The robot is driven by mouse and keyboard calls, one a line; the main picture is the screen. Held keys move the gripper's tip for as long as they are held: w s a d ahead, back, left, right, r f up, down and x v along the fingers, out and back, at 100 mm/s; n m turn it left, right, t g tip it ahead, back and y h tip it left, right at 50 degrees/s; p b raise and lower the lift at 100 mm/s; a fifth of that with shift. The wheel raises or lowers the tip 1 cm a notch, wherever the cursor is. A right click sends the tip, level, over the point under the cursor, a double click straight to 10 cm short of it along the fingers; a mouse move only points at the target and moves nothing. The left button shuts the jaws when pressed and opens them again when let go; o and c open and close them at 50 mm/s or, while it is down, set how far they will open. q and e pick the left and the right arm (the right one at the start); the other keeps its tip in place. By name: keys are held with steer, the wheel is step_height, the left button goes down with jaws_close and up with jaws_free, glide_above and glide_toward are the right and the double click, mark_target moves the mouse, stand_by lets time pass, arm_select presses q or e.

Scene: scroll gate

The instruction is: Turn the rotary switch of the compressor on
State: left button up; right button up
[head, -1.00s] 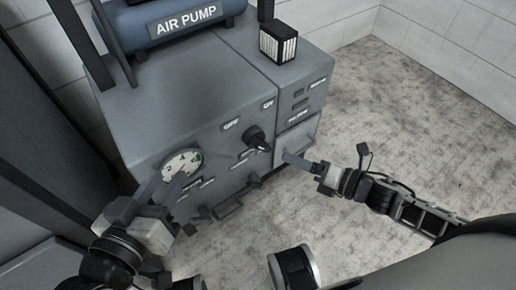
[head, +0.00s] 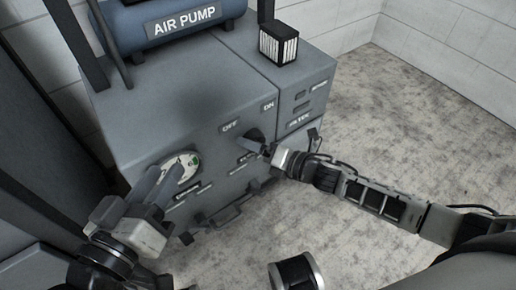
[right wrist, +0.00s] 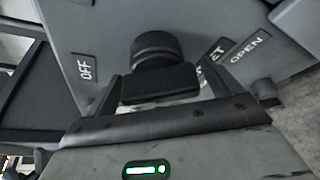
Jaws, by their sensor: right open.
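The compressor (head: 150,105) is a grey cabinet with a blue tank labelled AIR PUMP on top. Its black rotary switch (head: 255,138) is on the front, below the OFF and ON labels; in the right wrist view the knob (right wrist: 155,65) shows with its grip bar facing me. My right gripper (head: 265,149) is at the switch, and in the right wrist view its open fingers (right wrist: 160,92) stand either side of the bar. Contact cannot be told. My left gripper (head: 160,180) is open, in front of the round gauge (head: 184,170), partly covering it.
A small black-and-white box (head: 278,43) sits on top of the cabinet. A handle (head: 228,208) juts from the lower front. Bare floor (head: 400,110) lies to the right. Dark posts stand at the left.

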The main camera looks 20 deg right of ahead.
steer(key=c, duration=1)
